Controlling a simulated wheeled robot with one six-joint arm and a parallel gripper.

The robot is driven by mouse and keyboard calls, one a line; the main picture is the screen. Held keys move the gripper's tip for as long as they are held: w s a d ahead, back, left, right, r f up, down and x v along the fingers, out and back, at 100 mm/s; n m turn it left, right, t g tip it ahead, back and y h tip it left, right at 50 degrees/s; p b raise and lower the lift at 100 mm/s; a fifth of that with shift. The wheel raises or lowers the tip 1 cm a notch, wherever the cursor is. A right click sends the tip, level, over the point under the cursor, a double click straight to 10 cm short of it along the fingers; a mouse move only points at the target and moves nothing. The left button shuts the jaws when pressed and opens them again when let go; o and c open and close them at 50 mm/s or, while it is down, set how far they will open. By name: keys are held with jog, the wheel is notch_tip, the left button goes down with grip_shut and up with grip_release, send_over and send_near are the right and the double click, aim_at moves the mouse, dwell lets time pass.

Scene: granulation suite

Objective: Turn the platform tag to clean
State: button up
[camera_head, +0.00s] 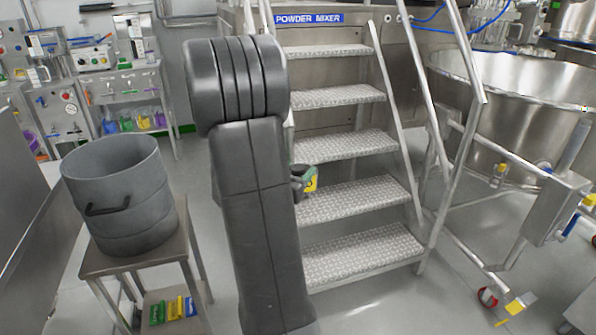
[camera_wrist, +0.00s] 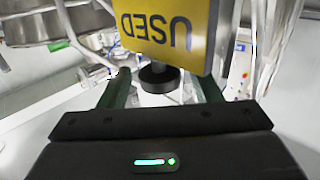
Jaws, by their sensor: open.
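The platform tag (camera_wrist: 168,28) is a yellow plate reading "USED", upside down in the wrist view. A round black knob (camera_wrist: 158,77) sits just below it. My gripper (camera_wrist: 163,85) is open, with one green finger on each side of the knob. I cannot tell whether either finger touches it. In the head view the tag (camera_head: 311,184) is a small yellow patch by the stair's left side, and my gripper (camera_head: 301,172) is mostly hidden behind my arm.
Metal steps (camera_head: 345,140) with handrails (camera_head: 408,95) rise to a powder mixer sign (camera_head: 309,19). A grey drum (camera_head: 120,195) stands on a small table at left. A large steel vessel (camera_head: 520,110) is at right. Some floor is clear between drum and steps.

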jog(key=shift+w+d, duration=0.2)
jog(key=shift+w, duration=0.25)
jog(key=c, duration=1)
jog(key=shift+o, duration=0.2)
